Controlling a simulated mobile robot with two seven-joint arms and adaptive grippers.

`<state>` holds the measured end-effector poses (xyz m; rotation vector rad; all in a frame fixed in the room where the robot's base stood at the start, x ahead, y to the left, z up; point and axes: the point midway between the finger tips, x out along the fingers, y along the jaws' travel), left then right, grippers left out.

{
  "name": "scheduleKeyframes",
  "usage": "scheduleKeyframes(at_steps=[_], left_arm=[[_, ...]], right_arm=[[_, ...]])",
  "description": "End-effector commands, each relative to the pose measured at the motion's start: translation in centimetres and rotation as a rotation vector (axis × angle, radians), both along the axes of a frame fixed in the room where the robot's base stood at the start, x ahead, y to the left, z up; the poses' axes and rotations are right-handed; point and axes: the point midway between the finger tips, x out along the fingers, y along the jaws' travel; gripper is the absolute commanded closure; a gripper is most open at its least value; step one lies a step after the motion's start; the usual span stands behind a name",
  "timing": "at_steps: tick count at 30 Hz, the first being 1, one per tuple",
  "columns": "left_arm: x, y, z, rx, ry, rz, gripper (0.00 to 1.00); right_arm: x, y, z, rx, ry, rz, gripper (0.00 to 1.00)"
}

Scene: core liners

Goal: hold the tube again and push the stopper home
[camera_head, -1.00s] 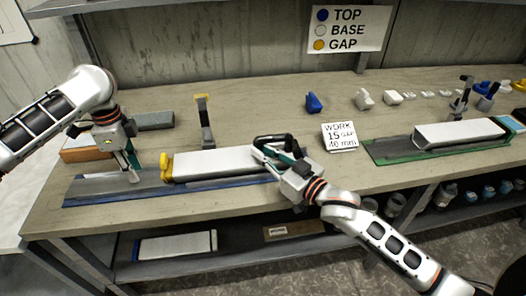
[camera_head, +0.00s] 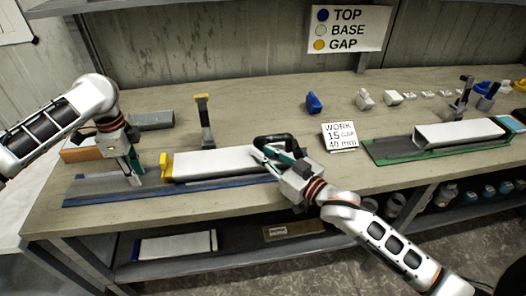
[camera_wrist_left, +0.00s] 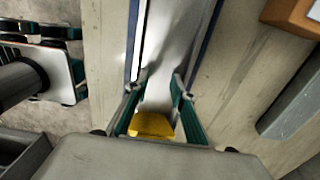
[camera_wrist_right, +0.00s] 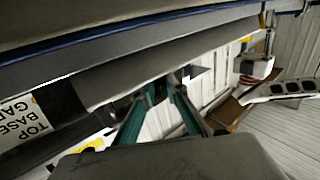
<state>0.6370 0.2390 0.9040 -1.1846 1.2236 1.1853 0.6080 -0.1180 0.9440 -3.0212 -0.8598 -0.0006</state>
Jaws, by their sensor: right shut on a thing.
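The pale tube (camera_head: 220,163) lies along the blue-edged tray (camera_head: 95,193). The yellow stopper (camera_head: 166,164) is at its left end; any gap between them is too small to tell. My left gripper (camera_head: 136,178) points down over the tray, just left of the stopper. Its fingers stand apart in the left wrist view (camera_wrist_left: 160,80), where the yellow stopper (camera_wrist_left: 152,125) shows between them, closer to the palm. My right gripper (camera_head: 268,152) is shut on the tube near its right end. In the right wrist view its fingers (camera_wrist_right: 163,88) meet the tube's edge, and the grip is partly hidden.
A green tray (camera_head: 385,153) with another pale tube (camera_head: 460,132) lies at the right. Blue (camera_head: 313,102) and white (camera_head: 364,98) pieces stand behind. A yellow-topped post (camera_head: 204,120) is behind the tube. A work card (camera_head: 340,137) stands right of my right gripper.

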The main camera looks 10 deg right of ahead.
Motion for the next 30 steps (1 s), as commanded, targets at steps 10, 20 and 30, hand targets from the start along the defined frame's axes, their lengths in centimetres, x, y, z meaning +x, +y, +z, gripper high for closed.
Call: scheduleKeyframes(at_steps=[10,20,30], left_arm=[[0.0,-1.2,0.0,-0.001,0.000,-0.001,0.76],[-0.1,-2.5,0.0,-0.001,0.000,0.000,0.76],[-0.1,-3.9,0.0,0.000,0.000,-0.001,0.76]], right_arm=[[-0.1,0.1,0.0,0.002,0.001,0.002,1.00],[-0.1,0.1,0.0,0.002,0.001,0.002,1.00],[-0.1,0.1,-0.1,0.000,0.001,0.002,1.00]])
